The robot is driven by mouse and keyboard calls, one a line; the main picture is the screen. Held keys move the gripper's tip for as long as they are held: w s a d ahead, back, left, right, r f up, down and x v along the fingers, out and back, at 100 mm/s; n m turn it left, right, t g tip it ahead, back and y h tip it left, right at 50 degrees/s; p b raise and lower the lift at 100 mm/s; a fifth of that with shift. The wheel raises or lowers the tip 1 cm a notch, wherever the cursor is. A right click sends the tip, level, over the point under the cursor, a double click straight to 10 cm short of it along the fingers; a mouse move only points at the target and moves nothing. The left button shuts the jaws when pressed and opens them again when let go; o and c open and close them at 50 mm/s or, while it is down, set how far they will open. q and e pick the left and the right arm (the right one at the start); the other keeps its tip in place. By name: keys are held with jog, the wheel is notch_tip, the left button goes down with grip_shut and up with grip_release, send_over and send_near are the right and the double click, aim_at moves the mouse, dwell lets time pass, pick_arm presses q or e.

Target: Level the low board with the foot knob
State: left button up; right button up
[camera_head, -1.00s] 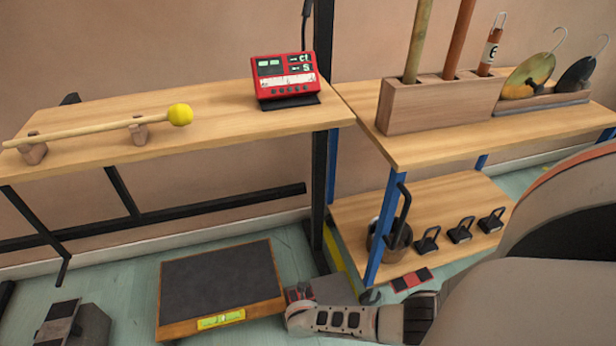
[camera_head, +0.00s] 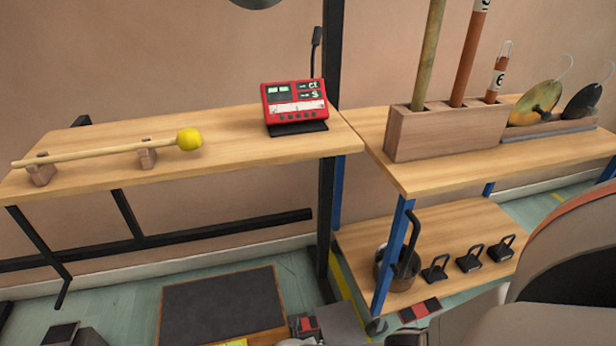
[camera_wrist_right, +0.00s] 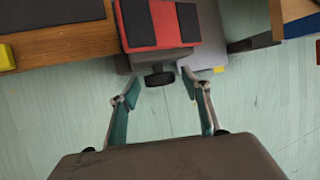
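The low board (camera_head: 158,330) lies on the floor, its dark top (camera_head: 225,303) edged in wood; a sliver of its yellow-green level (camera_head: 236,343) shows at the bottom edge. In the right wrist view the board's wooden edge (camera_wrist_right: 62,46) and the yellow level (camera_wrist_right: 7,57) are at upper left. A black round knob (camera_wrist_right: 158,78) sits below a red-and-black pad (camera_wrist_right: 160,25). My right gripper (camera_wrist_right: 160,86) is open, its two fingers apart, one to each side of the knob; I cannot tell whether they touch it. My left gripper is out of view.
A mallet with a yellow head (camera_head: 189,139) rests on the upper left table, beside a red device (camera_head: 295,101). The right shelf, with a blue leg (camera_head: 391,255), holds a pot (camera_head: 390,272) and several black clips. Clear floor lies below the knob in the wrist view.

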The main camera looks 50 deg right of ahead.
jog(key=shift+w+r, duration=0.1)
dwell(0.3)
jog(key=v, duration=0.7)
jog(key=shift+r, duration=0.15)
dwell(0.4)
